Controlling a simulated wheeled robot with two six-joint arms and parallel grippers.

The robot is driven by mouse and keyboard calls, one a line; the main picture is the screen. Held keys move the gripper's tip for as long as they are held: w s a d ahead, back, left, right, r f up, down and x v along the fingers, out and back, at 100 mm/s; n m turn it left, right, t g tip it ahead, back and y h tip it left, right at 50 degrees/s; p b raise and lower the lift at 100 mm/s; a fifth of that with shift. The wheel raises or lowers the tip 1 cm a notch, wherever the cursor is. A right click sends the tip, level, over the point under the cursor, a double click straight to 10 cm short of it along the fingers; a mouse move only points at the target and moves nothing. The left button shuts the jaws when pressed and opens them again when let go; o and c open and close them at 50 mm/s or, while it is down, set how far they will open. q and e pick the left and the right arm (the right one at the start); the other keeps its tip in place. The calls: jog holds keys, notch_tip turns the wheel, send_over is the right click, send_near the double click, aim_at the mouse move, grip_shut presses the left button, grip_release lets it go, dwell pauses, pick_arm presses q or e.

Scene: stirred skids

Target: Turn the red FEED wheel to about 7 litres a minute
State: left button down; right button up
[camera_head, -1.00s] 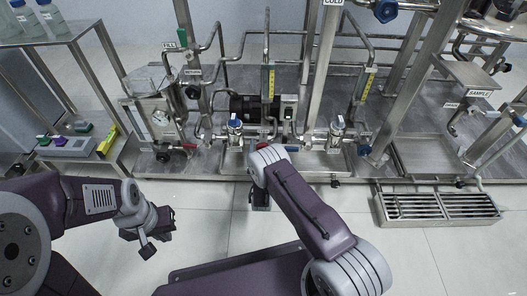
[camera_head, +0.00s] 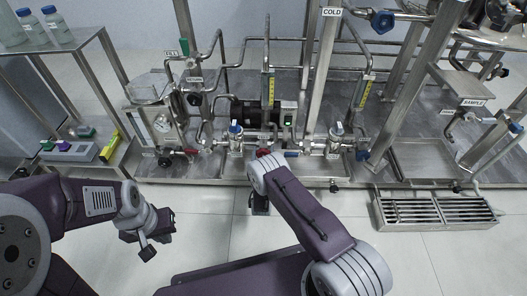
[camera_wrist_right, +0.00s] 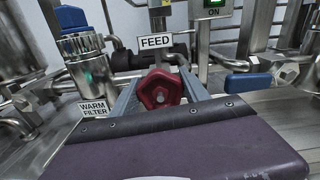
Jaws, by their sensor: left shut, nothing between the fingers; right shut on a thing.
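The red FEED wheel (camera_wrist_right: 160,89) is in the middle of the right wrist view, below a white FEED label (camera_wrist_right: 156,42). In the head view a bit of the wheel (camera_head: 263,152) shows just beyond my right wrist. My right gripper (camera_wrist_right: 160,80) is shut on the wheel, one finger on each side of it. In the head view my right wrist hides its fingers. A yellow-scaled flow gauge (camera_head: 268,88) stands above the wheel; its reading is too small to tell. My left gripper (camera_head: 149,240) is shut and empty over the floor, well away from the skid.
A blue-capped warm filter (camera_wrist_right: 75,45) stands left of the wheel, and a blue handle (camera_wrist_right: 249,81) is to its right. A second gauge (camera_head: 362,92) is further right. A floor grating (camera_head: 440,208) and a side table with bottles (camera_head: 55,24) flank the skid.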

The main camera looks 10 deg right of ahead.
jog(key=o, duration=1.4)
jog(key=shift+c, duration=0.2)
jog(key=p+v, duration=0.4)
jog(key=v, duration=0.1)
jog(key=shift+r, duration=0.35)
jog(key=p+v, duration=0.1)
jog(key=v, duration=0.1)
jog(key=p+v, duration=0.1)
jog(key=v, duration=0.1)
jog(key=shift+s+f, duration=0.1)
jog(key=shift+f, duration=0.3)
